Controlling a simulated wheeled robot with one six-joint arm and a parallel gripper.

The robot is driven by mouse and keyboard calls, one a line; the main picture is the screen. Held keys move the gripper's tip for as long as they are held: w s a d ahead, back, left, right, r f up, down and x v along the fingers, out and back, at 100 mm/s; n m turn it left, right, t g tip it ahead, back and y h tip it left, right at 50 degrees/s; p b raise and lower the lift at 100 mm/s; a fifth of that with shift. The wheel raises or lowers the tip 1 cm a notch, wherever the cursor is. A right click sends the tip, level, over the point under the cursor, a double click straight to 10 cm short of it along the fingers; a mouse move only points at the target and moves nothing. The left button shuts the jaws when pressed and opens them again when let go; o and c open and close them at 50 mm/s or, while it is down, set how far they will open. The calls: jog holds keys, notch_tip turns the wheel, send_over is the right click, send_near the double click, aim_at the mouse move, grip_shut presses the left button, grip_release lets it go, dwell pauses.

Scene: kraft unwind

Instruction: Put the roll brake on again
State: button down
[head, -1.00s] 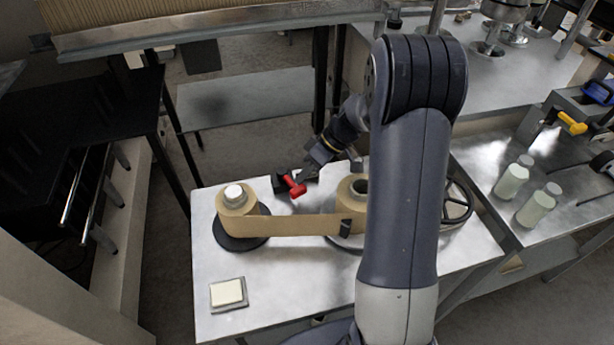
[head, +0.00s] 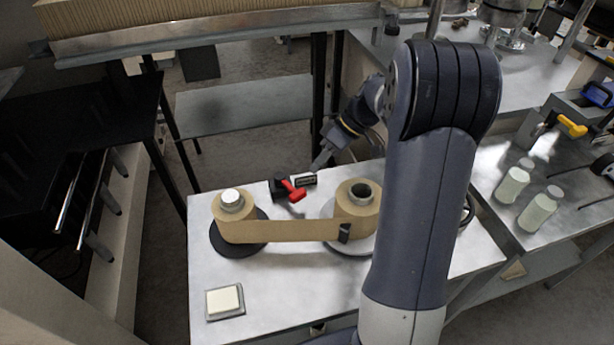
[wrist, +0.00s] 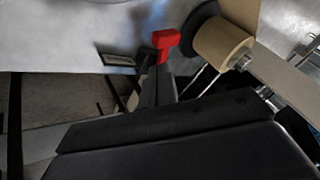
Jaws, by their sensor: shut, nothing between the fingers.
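The roll brake's red handle (head: 293,190) stands on a small black base at the back of the metal table, between two kraft paper rolls. The handle also shows in the wrist view (wrist: 165,40), just beyond my fingers. My gripper (head: 322,160) is shut and empty, behind and to the right of the handle and apart from it in the head view. The left kraft roll (head: 236,212) sits on a dark disc. The right kraft roll (head: 357,197) sits on a pale disc, with the paper web (head: 285,230) stretched between them.
A pale block on a small plate (head: 225,301) lies at the table's front left. A small dark labelled piece (head: 306,180) lies beside the brake. Pale bottles (head: 538,210) stand on the right bench. The table's front middle is clear.

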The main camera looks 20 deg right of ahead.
jog(key=v, duration=0.3)
jog(key=shift+w+d+r, duration=0.15)
jog(key=shift+w+r, duration=0.05)
jog(key=shift+r, duration=0.2)
jog(key=w+m+h+p, duration=0.1)
jog(key=m+p, duration=0.1)
jog(key=m, duration=0.5)
jog(key=w+r+m+h+p, duration=0.1)
jog(key=m+h+p, duration=0.1)
jog(key=m, duration=0.6)
jog(key=w+m+g+h+p, duration=0.1)
jog(key=m, duration=0.6)
jog(key=shift+w+a+r+h+p, duration=0.25)
jog(key=shift+w+a+h+p, duration=0.1)
jog(key=shift+a+h+p, duration=0.05)
